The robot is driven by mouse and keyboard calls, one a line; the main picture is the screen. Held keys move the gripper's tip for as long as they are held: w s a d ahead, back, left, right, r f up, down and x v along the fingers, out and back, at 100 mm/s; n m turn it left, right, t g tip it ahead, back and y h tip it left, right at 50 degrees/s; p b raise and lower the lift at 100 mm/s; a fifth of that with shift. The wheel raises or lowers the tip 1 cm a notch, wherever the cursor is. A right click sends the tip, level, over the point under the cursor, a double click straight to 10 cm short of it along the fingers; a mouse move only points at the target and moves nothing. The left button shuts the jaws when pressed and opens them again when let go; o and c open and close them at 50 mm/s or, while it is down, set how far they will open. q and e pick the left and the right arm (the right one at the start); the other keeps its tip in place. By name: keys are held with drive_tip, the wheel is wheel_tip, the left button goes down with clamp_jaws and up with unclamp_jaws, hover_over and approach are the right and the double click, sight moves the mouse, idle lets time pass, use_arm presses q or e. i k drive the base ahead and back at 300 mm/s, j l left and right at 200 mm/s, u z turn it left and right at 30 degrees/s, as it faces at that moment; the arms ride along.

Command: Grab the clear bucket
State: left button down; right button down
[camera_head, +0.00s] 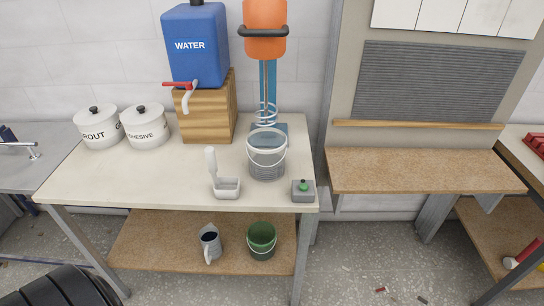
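The clear bucket (267,162) stands upright on the pale table (110,185), near its right end. It is see-through with a white rim and a thin wire handle. A blue stand base and part of a coiled whisk (267,113) are right behind it. Neither of my grippers is in view, and nothing holds the bucket.
A scoop (227,187) and a grey box with a green button (303,190) flank the bucket's front. Behind are an orange mixer (265,27), a blue water tank (195,47) on a wooden block and two white pots. A green bucket (262,238) is on the lower shelf.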

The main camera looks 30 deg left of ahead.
sight(266, 148)
drive_tip(key=u, duration=0.85)
drive_tip(key=i+l, duration=0.05)
